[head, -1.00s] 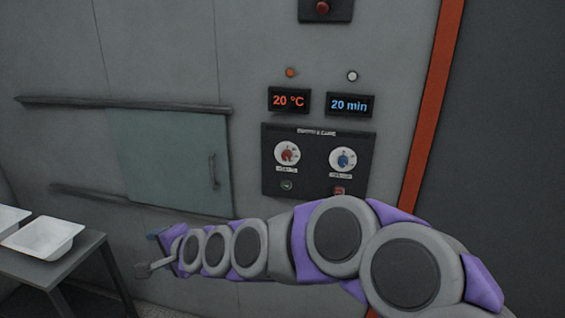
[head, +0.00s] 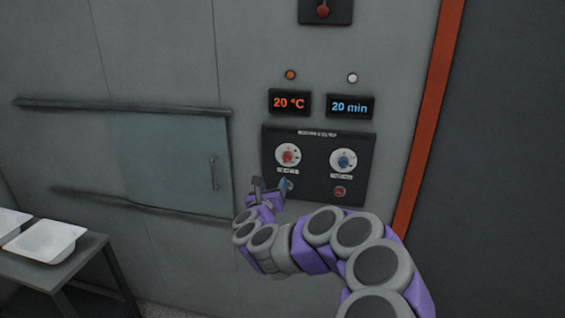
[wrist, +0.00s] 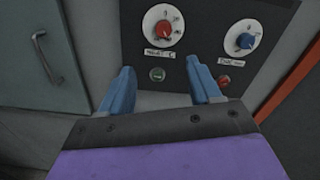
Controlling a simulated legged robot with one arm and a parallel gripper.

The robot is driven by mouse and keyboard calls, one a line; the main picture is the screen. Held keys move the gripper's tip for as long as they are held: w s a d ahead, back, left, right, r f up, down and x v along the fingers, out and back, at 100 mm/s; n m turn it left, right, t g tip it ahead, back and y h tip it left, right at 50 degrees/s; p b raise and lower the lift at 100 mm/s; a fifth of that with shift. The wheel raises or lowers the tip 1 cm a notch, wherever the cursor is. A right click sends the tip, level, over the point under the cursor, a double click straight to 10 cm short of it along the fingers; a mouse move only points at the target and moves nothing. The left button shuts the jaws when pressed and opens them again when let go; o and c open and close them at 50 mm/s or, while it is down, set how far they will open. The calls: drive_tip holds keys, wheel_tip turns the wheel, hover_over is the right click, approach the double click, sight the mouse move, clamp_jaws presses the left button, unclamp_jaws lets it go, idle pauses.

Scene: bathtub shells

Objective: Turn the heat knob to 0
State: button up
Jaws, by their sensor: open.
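The heat knob is the red knob (head: 288,155) on a white dial at the left of the dark control panel (head: 315,190). It also shows in the wrist view (wrist: 164,30), above and between my fingers. The display above it (head: 290,103) reads 20 °C in red. My gripper (head: 271,184) is just below and left of the red knob in the head view, apart from it. In the wrist view its two blue fingers (wrist: 160,82) are spread with nothing between them.
A blue knob (head: 344,161) sits right of the red one, under a display (head: 350,106) reading 20 min. Below the knobs are a green button (wrist: 157,74) and a red button (head: 340,191). A sliding door (head: 165,160) is left; white trays (head: 45,241) stand on a table.

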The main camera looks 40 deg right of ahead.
approach(287, 159)
drive_tip(key=s+a, duration=0.1)
drive_tip(key=s, duration=0.1)
drive_tip(key=x, duration=0.4)
drive_tip(key=b+x, duration=0.1)
drive_tip(key=x, duration=0.4)
drive_tip(key=shift+w+d+f, duration=0.1)
drive_tip(key=shift+w+f, duration=0.15)
drive_tip(key=shift+w, duration=0.25)
drive_tip(key=shift+w+r, duration=0.25)
drive_tip(key=shift+w, duration=0.1)
drive_tip(key=shift+d, duration=0.3)
drive_tip(key=shift+d+f, duration=0.15)
drive_tip(key=shift+d, duration=0.1)
drive_tip(key=shift+c, duration=1)
drive_tip(key=shift+a, duration=0.3)
drive_tip(key=c, duration=0.8)
drive_tip(key=shift+c, duration=0.2)
